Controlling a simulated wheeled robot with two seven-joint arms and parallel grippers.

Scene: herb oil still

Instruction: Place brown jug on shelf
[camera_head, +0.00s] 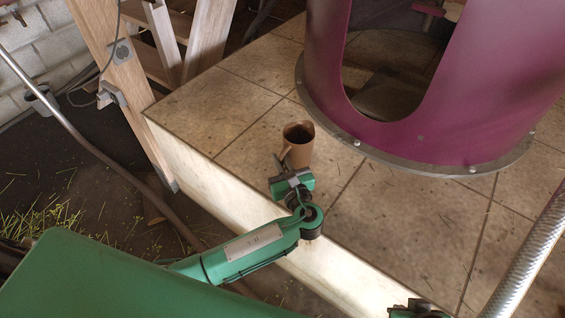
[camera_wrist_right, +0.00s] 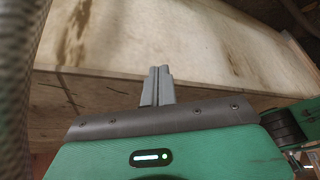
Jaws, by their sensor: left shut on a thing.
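The brown jug (camera_head: 298,146) is upright at the tiled platform, near its left edge, with its open mouth facing up and its handle toward my left gripper. My left gripper (camera_head: 284,168) is shut on the jug at its handle side; the fingertips are small and partly hidden. I cannot tell whether the jug's base touches the tiles. My right gripper (camera_wrist_right: 157,86) shows in the right wrist view with its two grey fingers together and nothing visible between them. Wooden boards like shelves or steps (camera_head: 172,40) stand at the upper left; I cannot tell whether they are the shelf.
A large purple vessel (camera_head: 440,125) with a wide opening stands on the tiled platform (camera_head: 225,110), right of the jug. A wooden post (camera_head: 125,85) rises at the platform's left corner. A braided metal hose (camera_head: 525,255) crosses the right side. Tiles in front of the vessel are clear.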

